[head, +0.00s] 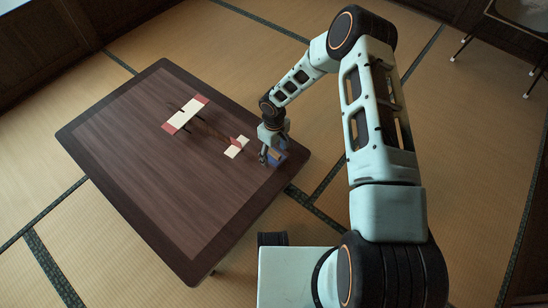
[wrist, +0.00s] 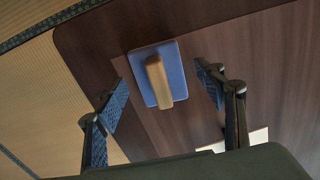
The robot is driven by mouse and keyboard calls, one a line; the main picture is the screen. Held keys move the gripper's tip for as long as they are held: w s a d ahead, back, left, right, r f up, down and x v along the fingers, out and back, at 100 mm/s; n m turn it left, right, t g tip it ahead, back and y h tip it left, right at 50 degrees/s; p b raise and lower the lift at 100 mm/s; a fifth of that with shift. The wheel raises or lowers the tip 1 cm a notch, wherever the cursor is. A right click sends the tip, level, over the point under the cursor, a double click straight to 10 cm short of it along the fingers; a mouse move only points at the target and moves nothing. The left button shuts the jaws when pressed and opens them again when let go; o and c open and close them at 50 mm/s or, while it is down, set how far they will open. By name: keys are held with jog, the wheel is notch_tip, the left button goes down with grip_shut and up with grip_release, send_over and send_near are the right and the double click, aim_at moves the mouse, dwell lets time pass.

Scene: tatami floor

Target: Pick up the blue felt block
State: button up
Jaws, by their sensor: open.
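The blue felt block (wrist: 138,76) has a flat blue base with a tan wooden grip bar on top. It lies on the dark wooden table (head: 140,190) near the right corner in the head view, where it (head: 281,145) is partly hidden by my gripper (head: 268,157). In the wrist view my gripper (wrist: 160,92) is open, with one finger on each side of the block's near end. The fingers appear apart from the block, and nothing is held.
A model plane with a cream wing (head: 184,115) with red tips and a cream tail (head: 236,149) lies on the table, its tail close to the left of my gripper. The table's edge is close to the block.

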aim_at(274, 152)
jog(key=c, duration=1.2)
jog(key=shift+c, duration=0.2)
jog(key=shift+r, duration=0.5)
notch_tip(274, 152, up, 2)
jog(key=shift+w+r+p, duration=0.1)
jog(key=shift+r+p, duration=0.1)
jog(key=shift+p, duration=0.45)
jog(key=s+a+r+p, duration=0.3)
jog(key=s+a+r, duration=0.2)
jog(key=a+r, duration=0.4)
jog(key=a, duration=0.4)
jog(key=shift+s+r, duration=0.2)
jog(key=shift+r, duration=0.15)
